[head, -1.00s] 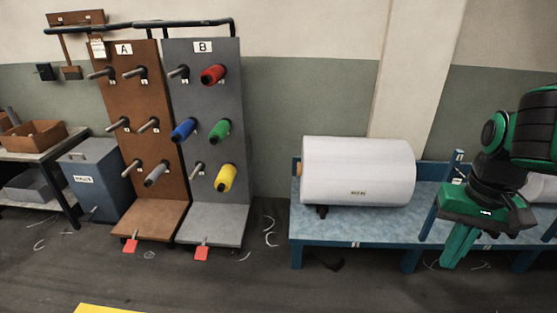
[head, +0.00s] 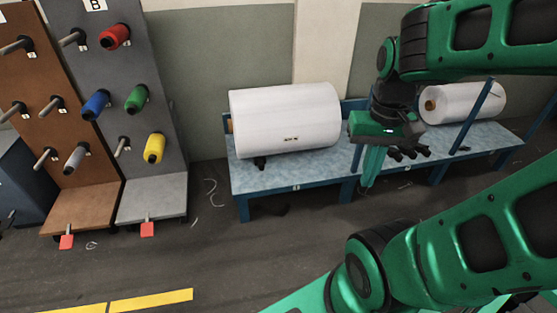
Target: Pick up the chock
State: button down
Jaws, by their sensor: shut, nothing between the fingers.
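A small black block (head: 260,162), which looks like a chock, sits on the blue bench (head: 300,172) against the lower left front of the large white roll (head: 285,118). Another small dark piece (head: 462,149) lies on the bench at the right, before the smaller roll; I cannot tell what it is. My gripper (head: 371,170) points down near the bench's front edge, right of the large roll and apart from the left block. Its green fingers are together and empty. Dark shapes (head: 408,153) show just right of my gripper, partly hidden and unclear.
A smaller white roll (head: 465,102) lies on the right part of the bench, with a slanted blue post (head: 474,115) before it. A grey peg board (head: 120,75) with coloured spools stands at left. Floor before the bench is clear, with yellow tape (head: 150,301).

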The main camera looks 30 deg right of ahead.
aim_at(395, 153)
jog(key=z, duration=1.5)
